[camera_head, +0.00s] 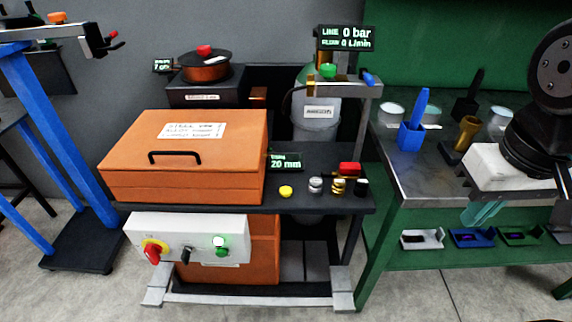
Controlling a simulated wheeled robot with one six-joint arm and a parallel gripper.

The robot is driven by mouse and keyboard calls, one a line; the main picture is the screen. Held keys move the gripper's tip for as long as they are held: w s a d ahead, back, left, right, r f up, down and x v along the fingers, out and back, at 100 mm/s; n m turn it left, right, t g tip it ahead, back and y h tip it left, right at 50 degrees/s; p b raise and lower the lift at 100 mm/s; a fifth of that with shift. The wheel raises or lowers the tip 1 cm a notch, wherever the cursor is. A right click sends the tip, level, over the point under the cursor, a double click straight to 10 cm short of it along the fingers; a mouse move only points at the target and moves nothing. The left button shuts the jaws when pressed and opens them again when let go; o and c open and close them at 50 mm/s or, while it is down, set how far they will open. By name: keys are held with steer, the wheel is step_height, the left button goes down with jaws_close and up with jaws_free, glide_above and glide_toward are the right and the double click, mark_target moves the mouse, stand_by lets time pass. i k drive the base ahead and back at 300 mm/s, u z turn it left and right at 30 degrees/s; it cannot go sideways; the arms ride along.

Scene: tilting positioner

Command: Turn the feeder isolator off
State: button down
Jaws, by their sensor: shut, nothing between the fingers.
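A red rotary handle on a yellow plate, which looks like the isolator (153,251), is at the left end of the white control box (205,226) on the front of the orange cabinet. Its exact position is too small to read. A black switch (191,256) and a green-lit button (221,246) sit to its right. My gripper (482,214), with a white body and teal fingers, is far to the right, in front of the green bench. Its fingers are shut and hold nothing. It is well apart from the isolator.
An orange case (185,155) with a black handle sits above the control box. A blue stand (60,150) is at the left. The green bench (385,230) is at the right, with a blue holder (410,137) on top. Small knobs line the dark shelf (310,207). Floor shows in front.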

mark_target(152, 251)
steer(key=u, duration=1.55)
